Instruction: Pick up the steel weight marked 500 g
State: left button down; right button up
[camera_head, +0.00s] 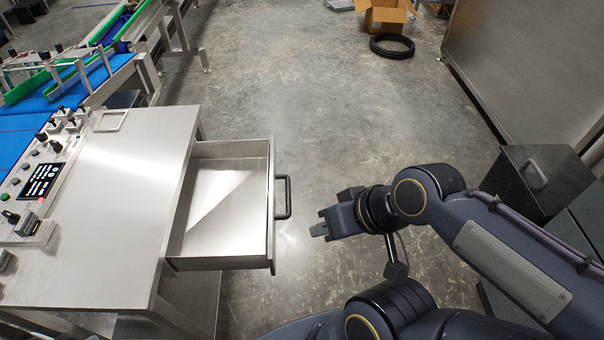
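I cannot make out a steel weight marked 500 g in the head view. An open drawer (270,225) sticks out from the right side of the steel bench (110,230), and its visible inside looks empty, with a bright patch of light on its floor. My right gripper (319,230) is to the right of the drawer handle (283,198), apart from it, with the floor behind it. It seems to hold nothing. The angle does not show whether its fingers are open. My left gripper is not in view.
A control panel (42,182) with knobs and a screen lines the bench's left side, beside a blue conveyor (18,135). A dark cabinet (565,180) with a handle stands at the right. A cardboard box (385,18) and black coil (392,47) lie far back. The middle floor is clear.

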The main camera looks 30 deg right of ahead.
aim_at(63, 115)
jog(key=l+z, duration=0.4)
jog(key=i+l+z, duration=0.1)
jog(key=z, duration=0.4)
jog(key=i+l+z, duration=0.2)
jog(key=z, duration=0.3)
jog(key=i+l+z, duration=0.15)
jog(key=z, duration=0.35)
jog(key=i+j+u, duration=0.15)
jog(key=i+u, duration=0.35)
jog(key=i, duration=0.15)
jog(key=i+l+u, duration=0.1)
jog(key=i+u, duration=0.7)
jog(key=i, duration=0.2)
jog(key=i+u, duration=0.3)
jog(key=i, duration=0.2)
jog(key=i+l+u, duration=0.25)
jog(key=i, duration=0.2)
jog(key=i+u, duration=0.2)
jog(key=u, duration=0.25)
jog(key=i+u, duration=0.25)
jog(key=u, duration=0.2)
jog(key=i+l+u, duration=0.1)
jog(key=i+u, duration=0.15)
jog(key=u, duration=0.15)
jog(key=i+l+u, duration=0.15)
jog(key=u, duration=0.3)
jog(key=i+l+u, duration=0.2)
jog(key=u, duration=1.2)
